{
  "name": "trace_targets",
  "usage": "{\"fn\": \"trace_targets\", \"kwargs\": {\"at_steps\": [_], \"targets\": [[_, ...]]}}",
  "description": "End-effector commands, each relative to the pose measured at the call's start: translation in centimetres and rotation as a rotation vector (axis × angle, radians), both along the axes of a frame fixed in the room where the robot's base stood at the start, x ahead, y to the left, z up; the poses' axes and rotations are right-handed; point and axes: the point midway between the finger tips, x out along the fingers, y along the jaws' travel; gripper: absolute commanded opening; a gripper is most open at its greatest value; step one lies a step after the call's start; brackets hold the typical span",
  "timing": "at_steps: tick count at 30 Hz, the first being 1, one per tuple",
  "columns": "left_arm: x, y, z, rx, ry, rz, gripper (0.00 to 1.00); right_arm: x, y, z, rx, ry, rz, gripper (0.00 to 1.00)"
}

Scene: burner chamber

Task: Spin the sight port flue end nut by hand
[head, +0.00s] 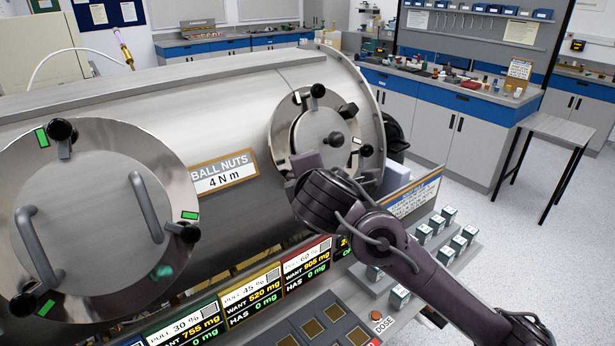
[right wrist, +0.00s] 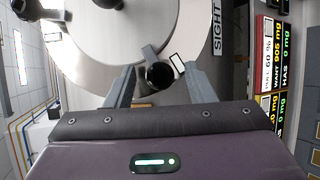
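The sight port (head: 312,132) is a round steel cover at the right end of the drum, with a central knob and black ball nuts around its rim. Ball nuts show at its top (head: 318,90), upper right (head: 349,110) and right (head: 366,150). My right gripper (head: 305,163) is at the cover's lower left edge and hides that part of the rim. In the right wrist view, a black ball nut (right wrist: 159,74) sits between its two open fingers, with a gap on each side. A white marker (right wrist: 178,62) is beside this nut. My left gripper is out of view.
A larger port (head: 100,210) with two handles and ball nuts is at left. A "BALL NUTS 4 N m" sign (head: 222,172) is between the ports. Dose displays (head: 250,295) and several small labelled boxes (head: 437,225) stand below. Open floor lies at right.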

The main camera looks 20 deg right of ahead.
Motion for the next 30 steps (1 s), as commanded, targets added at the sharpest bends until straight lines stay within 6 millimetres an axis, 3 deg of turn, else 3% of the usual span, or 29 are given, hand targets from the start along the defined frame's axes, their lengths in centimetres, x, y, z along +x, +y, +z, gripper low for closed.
{"fn": "trace_targets", "kwargs": {"at_steps": [7,15,21,30], "targets": [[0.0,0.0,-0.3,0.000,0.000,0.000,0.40,-0.7,0.2,0.3,0.002,-0.003,0.003,0.49],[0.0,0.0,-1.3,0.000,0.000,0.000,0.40,-4.8,1.0,1.9,0.003,-0.002,0.004,0.49],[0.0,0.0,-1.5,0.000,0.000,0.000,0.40,-6.8,1.3,2.8,0.001,-0.001,0.002,0.49],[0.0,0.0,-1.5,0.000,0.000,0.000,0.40,-7.1,1.3,3.0,0.000,0.001,0.000,0.49]]}}
